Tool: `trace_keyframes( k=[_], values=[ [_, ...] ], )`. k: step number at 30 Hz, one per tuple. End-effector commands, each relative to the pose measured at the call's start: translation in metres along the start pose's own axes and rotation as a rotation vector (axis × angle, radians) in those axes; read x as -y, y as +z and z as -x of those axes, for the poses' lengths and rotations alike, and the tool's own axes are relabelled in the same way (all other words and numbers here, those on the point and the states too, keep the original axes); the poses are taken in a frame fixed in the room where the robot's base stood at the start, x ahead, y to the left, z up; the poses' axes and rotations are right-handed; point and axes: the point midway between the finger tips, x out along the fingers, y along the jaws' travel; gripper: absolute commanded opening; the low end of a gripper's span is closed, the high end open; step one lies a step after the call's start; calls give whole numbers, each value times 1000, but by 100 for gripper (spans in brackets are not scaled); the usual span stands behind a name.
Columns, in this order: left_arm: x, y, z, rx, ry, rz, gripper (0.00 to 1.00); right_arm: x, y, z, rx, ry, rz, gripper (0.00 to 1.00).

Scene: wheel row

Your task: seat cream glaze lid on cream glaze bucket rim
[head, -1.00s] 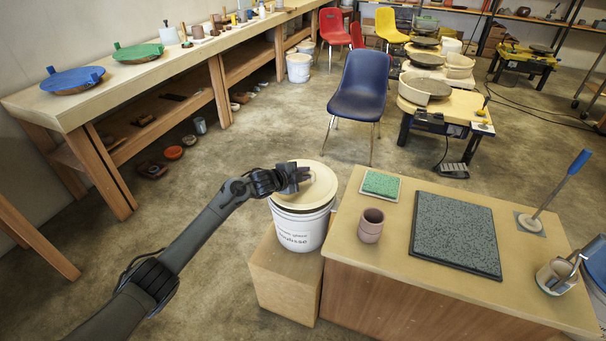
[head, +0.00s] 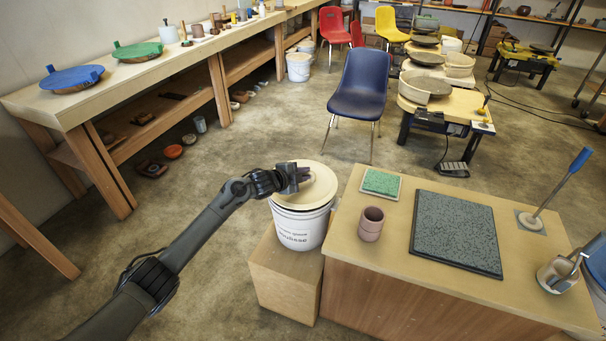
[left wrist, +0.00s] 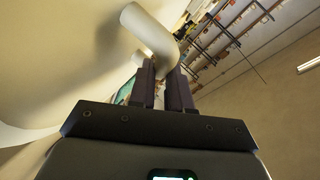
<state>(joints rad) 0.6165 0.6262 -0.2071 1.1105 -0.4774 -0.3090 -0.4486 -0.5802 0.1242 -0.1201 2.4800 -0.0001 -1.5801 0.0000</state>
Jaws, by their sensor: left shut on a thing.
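The cream lid (head: 316,192) lies over the top of the white bucket (head: 300,230) in the head view, roughly level and covering the opening. I cannot tell whether its edge touches the rim all round. My left gripper (head: 304,175) is above the lid. In the left wrist view, the gripper (left wrist: 163,78) is shut on the lid's curved cream handle (left wrist: 150,33), and the lid's surface (left wrist: 55,65) fills the left side. The bucket's rim is mostly hidden under the lid. My right gripper is not in view.
The bucket stands on a wooden box (head: 287,281) beside the work table (head: 400,268). Open floor lies left of the box; a blue chair (head: 359,85) stands behind.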

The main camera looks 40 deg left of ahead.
Motion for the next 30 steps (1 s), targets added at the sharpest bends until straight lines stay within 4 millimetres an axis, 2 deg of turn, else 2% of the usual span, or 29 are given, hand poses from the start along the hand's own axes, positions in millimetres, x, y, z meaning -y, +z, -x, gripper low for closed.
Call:
trace_keyframes(
  k=[30],
  values=[
    [-10, 5, -5, 0, -1, 0, 0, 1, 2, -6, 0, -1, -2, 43]
  ],
)
